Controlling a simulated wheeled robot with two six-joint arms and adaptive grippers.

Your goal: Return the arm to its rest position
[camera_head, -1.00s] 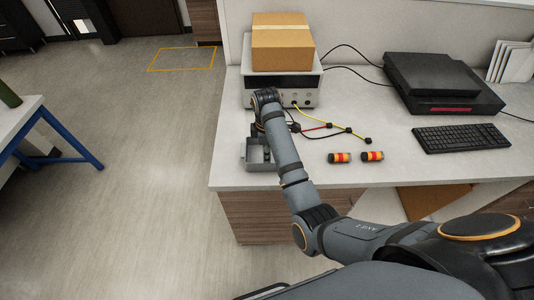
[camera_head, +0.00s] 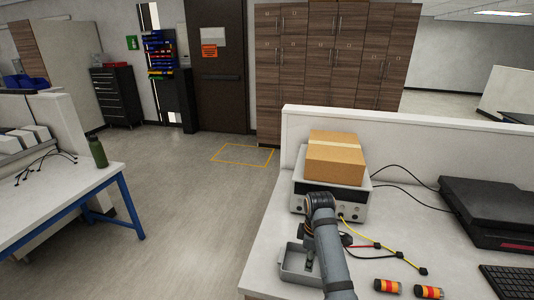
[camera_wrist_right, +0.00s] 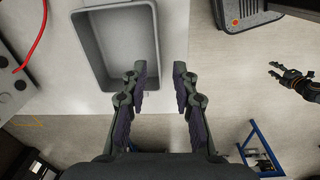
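My right arm reaches over the white desk in the head view, with its wrist in front of the instrument and its gripper (camera_head: 309,264) low over the grey tray (camera_head: 289,270), partly hidden by the arm. In the right wrist view, the right gripper (camera_wrist_right: 160,70) has its two fingers apart with nothing between them. The tray (camera_wrist_right: 82,52) lies beside the left finger there and its visible inside is empty. My left gripper (camera_wrist_right: 281,74) shows small at the right of the right wrist view, its fingers apart and empty. It is outside the head view.
The instrument (camera_head: 355,206) carries a cardboard box (camera_head: 336,158) close behind the right wrist. Cables, two orange-and-red cylinders (camera_head: 388,286) (camera_head: 428,292), a keyboard (camera_head: 512,281) and a black device (camera_head: 490,207) lie to the right. Open floor (camera_head: 205,210) lies left of the desk.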

